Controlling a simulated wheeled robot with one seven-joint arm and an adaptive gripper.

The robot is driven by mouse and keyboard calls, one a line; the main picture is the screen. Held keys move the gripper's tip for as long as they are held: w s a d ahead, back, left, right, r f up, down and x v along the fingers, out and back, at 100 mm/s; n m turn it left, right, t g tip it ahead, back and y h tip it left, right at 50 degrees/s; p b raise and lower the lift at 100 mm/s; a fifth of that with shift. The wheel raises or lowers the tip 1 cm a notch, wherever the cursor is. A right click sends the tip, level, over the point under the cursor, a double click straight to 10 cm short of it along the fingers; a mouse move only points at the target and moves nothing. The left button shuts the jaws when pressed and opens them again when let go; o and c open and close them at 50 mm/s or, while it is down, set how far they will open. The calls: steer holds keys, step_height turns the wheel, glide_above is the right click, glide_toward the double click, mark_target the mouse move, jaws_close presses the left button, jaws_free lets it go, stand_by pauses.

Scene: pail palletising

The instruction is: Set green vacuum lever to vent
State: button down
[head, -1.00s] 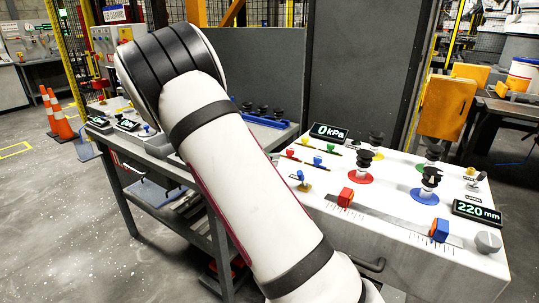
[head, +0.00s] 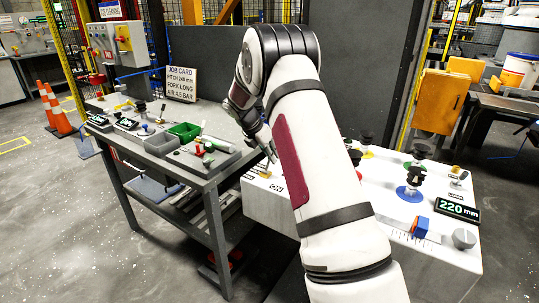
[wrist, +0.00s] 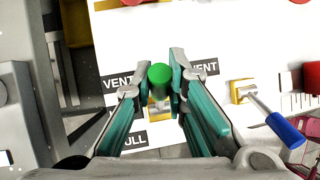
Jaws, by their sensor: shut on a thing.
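The green vacuum lever (wrist: 160,76) has a round green knob on a metal stem above a yellow base. In the wrist view its knob appears level with the VENT label (wrist: 118,82) and above the PULL label (wrist: 133,140); its exact angle is hard to judge from above. My gripper (wrist: 155,82) has its two teal fingers on either side of the lever, shut on it. In the head view my gripper (head: 270,152) is low over the far left part of the white panel (head: 372,226), and the green lever is hidden there.
A blue-tipped lever (wrist: 268,112) on a yellow base stands close to the right. Something red (wrist: 311,76) is at the right edge. Suction cups (head: 410,178) stand on the panel.

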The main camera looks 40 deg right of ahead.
steer(key=shift+w+d+y, duration=0.1)
steer(key=shift+y, duration=0.2)
steer(key=c, duration=1.6)
jaws_free()
steer(key=shift+f, duration=0.1)
steer(key=shift+o, duration=0.2)
steer(key=v, duration=1.2)
